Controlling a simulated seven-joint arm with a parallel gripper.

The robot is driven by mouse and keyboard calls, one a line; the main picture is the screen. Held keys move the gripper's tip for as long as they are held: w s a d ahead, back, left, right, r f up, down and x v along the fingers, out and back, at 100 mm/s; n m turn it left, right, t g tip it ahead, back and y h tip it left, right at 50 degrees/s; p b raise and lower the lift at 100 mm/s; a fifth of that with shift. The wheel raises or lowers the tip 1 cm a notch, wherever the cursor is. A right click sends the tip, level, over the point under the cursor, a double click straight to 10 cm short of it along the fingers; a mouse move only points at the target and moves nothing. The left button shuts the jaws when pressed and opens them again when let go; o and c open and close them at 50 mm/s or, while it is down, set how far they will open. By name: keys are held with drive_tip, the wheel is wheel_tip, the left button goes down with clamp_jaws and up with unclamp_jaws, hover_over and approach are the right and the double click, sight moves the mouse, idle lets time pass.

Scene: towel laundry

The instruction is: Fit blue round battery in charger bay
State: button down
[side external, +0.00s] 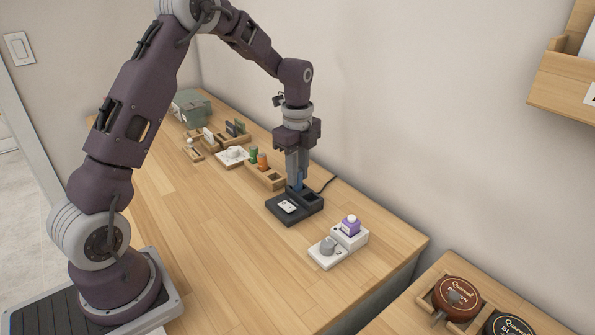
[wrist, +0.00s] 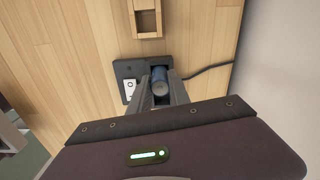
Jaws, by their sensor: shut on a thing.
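The blue round battery (wrist: 159,82) is between the fingers of my gripper (wrist: 160,92) in the wrist view, which is shut on it. In the side external view my gripper (side external: 298,180) points straight down over the back part of the black charger (side external: 281,212), and a little blue of the battery (side external: 299,184) shows between the fingers. The battery looks upright, at or just above the bay; I cannot tell how deep it sits. The charger (wrist: 124,68) also shows in the wrist view, with a white panel on its left part.
A wooden holder (side external: 257,175) with green and orange round batteries stands behind the charger. A black cable (side external: 327,184) runs toward the wall.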

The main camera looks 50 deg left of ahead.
drive_tip(key=shift+f, duration=0.5)
drive_tip(key=c, duration=0.7)
unclamp_jaws()
drive_tip(key=shift+o, duration=0.2)
drive_tip(key=shift+r, duration=3.55)
